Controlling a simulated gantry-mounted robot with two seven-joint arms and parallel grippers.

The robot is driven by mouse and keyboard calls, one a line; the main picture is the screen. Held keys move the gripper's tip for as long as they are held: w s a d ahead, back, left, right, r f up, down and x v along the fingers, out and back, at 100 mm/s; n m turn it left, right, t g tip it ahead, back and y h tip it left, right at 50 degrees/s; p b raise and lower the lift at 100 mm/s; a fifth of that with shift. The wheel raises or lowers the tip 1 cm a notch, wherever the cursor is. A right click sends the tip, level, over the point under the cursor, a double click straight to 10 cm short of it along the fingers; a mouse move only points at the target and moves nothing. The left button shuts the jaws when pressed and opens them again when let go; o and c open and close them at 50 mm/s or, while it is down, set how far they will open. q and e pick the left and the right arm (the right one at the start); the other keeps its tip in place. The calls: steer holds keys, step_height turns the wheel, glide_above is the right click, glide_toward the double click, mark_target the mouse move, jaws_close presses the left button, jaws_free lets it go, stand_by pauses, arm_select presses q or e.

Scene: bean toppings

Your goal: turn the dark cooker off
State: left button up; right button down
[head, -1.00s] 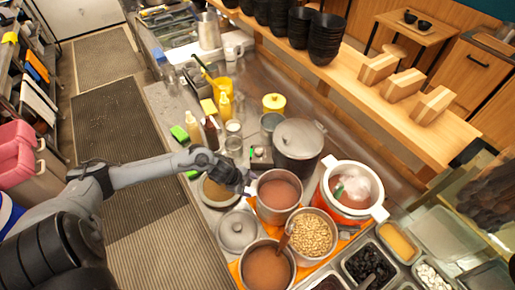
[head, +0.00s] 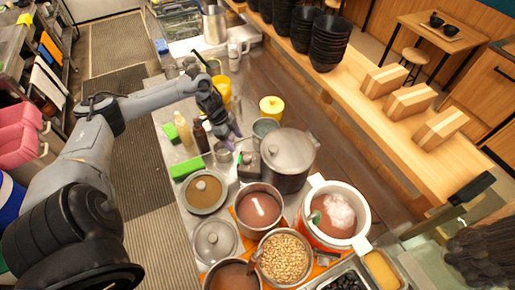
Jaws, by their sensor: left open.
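The dark cooker (head: 289,162) is a dark grey pot with a metal lid, standing on the counter in the middle of the head view. A small dark box (head: 247,165) with a green mark sits against its left side. My left gripper (head: 229,139) is open and empty, with purplish fingertips pointing down, up and to the left of the box. It appears apart from both cooker and box; the exact gap is hard to tell. My right gripper is not in view.
An open brown pot (head: 259,208) and a white-rimmed red cooker (head: 336,212) stand in front of the dark cooker. A dark bottle (head: 201,137) and a yellow jug (head: 222,88) stand near my left gripper. A wooden shelf (head: 370,115) runs behind.

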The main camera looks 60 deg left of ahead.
mark_target(247, 158)
arm_select(q)
steer(key=x, duration=0.9)
steer(key=shift+w+f, duration=0.2)
steer(key=shift+x, duration=0.75)
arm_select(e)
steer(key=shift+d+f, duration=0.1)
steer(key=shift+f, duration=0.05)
